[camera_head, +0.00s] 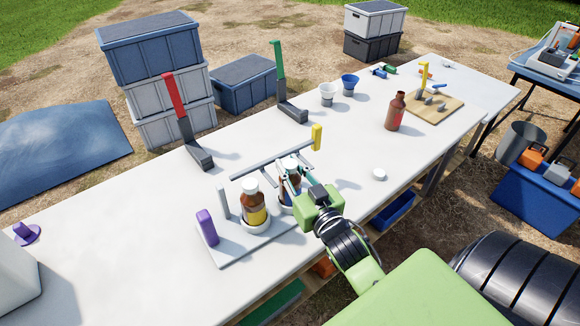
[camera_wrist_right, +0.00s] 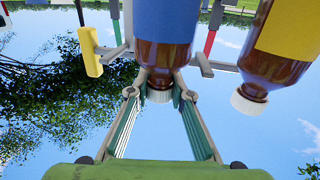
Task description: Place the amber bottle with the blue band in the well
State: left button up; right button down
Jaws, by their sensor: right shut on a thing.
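The amber bottle with the blue band (camera_wrist_right: 163,28) shows upside down in the wrist view, white cap lowest. In the head view it (camera_head: 286,192) is partly hidden behind my right gripper (camera_head: 291,180). The gripper is shut on its neck, just by the cap, also in the wrist view (camera_wrist_right: 158,90). The bottle looks upright at a white ring-shaped well (camera_head: 285,209) on the grey stand (camera_head: 232,249); whether its base rests inside cannot be told. An amber bottle with a yellow band (camera_head: 255,214) stands in the neighbouring well. My left gripper is not in view.
A purple block (camera_head: 207,228) and a grey post (camera_head: 223,201) rise from the stand. A grey bar with a yellow end (camera_head: 317,137) is behind the bottles. A brown bottle (camera_head: 395,112) and a white cap (camera_head: 379,174) sit to the right.

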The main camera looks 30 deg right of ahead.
jog(key=c, duration=1.8)
grip_release()
jog(key=shift+f, duration=0.15)
jog(key=shift+r, duration=0.2)
jog(key=s, duration=0.4)
jog(key=s+a+p, duration=0.1)
jog(key=s, duration=0.3)
jog(key=s+p, duration=0.1)
jog(key=s, duration=0.3)
jog(key=shift+a, duration=0.35)
jog(key=shift+f, duration=0.1)
